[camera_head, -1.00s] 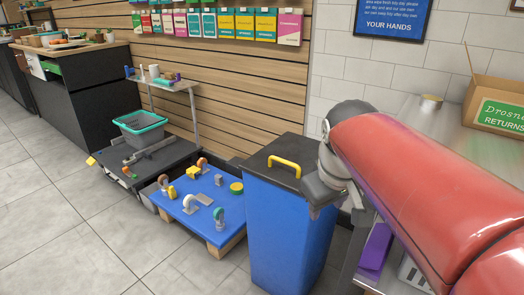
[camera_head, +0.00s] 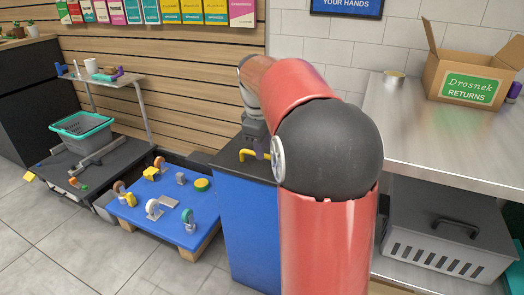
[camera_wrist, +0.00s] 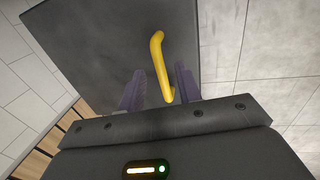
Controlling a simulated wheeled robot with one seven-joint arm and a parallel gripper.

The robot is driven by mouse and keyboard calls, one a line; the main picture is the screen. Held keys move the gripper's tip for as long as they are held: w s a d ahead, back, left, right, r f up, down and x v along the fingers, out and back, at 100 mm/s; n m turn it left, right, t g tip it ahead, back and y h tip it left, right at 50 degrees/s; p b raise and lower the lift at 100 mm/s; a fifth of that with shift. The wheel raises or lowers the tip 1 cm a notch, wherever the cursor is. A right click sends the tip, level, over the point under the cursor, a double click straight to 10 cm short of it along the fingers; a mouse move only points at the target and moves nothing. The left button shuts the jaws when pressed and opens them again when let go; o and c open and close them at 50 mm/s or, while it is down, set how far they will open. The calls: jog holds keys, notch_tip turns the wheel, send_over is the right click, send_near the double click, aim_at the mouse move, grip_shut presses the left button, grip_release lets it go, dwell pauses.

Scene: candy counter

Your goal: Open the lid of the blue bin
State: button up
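The blue bin (camera_head: 240,225) stands right of the low blue platform, with my arm covering its right side. Its dark lid (camera_head: 228,157) is down on the body. The yellow lid handle (camera_head: 247,155) is partly hidden by my arm. In the wrist view the dark lid (camera_wrist: 90,45) lies below my gripper (camera_wrist: 159,72). The purple fingers are apart and empty. The near end of the yellow handle (camera_wrist: 158,58) appears between them, touching neither, and its far end reaches beyond the tips. I cannot tell how high the fingers are above the lid.
A blue platform (camera_head: 165,228) with small coloured items and a teal-rimmed basket (camera_head: 82,130) stand to the left. At right, a steel counter (camera_head: 415,130) carries a cardboard box (camera_head: 475,80), with a grey crate (camera_head: 450,230) below. A plank wall (camera_head: 190,60) is behind the bin.

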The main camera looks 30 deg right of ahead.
jog(key=shift+w+d+f, duration=0.1)
jog(key=shift+d+f, duration=0.05)
jog(key=shift+f, duration=0.7)
grip_shut()
